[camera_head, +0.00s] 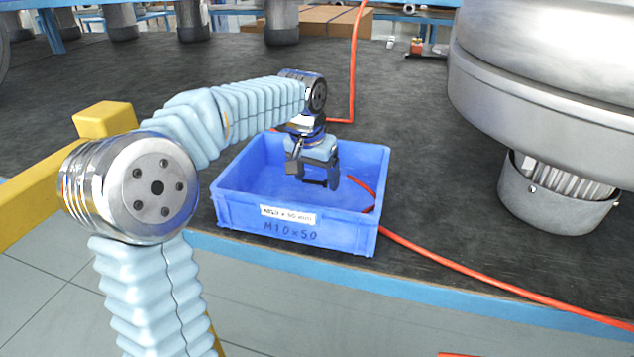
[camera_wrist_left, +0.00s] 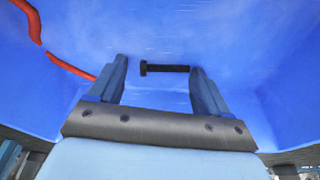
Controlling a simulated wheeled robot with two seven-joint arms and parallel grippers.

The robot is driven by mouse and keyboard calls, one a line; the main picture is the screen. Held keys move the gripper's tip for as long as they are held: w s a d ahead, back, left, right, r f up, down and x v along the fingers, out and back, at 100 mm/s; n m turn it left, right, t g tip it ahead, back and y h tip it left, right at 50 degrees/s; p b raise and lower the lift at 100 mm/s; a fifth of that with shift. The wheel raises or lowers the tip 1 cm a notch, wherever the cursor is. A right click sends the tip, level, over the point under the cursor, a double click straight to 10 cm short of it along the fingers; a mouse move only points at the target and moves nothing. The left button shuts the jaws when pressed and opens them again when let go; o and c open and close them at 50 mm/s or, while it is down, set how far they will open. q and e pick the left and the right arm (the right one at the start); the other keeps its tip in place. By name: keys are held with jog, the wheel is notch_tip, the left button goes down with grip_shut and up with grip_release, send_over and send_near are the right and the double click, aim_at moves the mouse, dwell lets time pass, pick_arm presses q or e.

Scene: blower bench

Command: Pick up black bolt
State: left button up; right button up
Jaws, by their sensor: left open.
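A black bolt (camera_wrist_left: 165,68) lies on the floor of the blue bin (camera_head: 297,231), seen in the left wrist view with its head to the left. My left gripper (camera_head: 313,182) reaches down into the bin, its fingers open. In the left wrist view, the bolt appears between the two fingertips, lying across the gap; I cannot tell whether they touch it. In the head view, a dark bar shows between the fingers, but it is too small to name surely. My right gripper is not in view.
An orange-red hose (camera_head: 455,265) runs over the bin's rim and across the dark bench (camera_head: 420,190). A large metal blower housing (camera_head: 550,90) stands at the right. The bin's walls surround my gripper. Bench space right of the bin is mostly clear.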

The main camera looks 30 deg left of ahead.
pick_arm(q)
jog(key=c, duration=0.9)
